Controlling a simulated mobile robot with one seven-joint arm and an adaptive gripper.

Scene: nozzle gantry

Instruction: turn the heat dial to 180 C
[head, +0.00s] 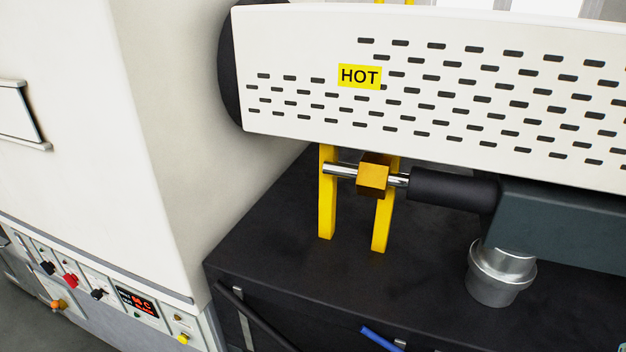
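A control panel (108,281) runs along the lower left of the white cabinet. It carries a black knob (48,268), a red knob (70,281) and another black knob (98,294). An orange knob (58,304) sits lower and a yellow one (183,339) is at the right end. A small dark display (137,303) shows red characters too small to read surely. I cannot tell which knob is the heat dial, nor its setting. My gripper is not in view.
A white perforated cover (470,100) with a yellow HOT label (359,77) spans the upper right. Below it, yellow posts (327,205) and a brass block (372,176) stand over a black bench (290,220). A blue bar (379,338) shows at the bottom edge.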

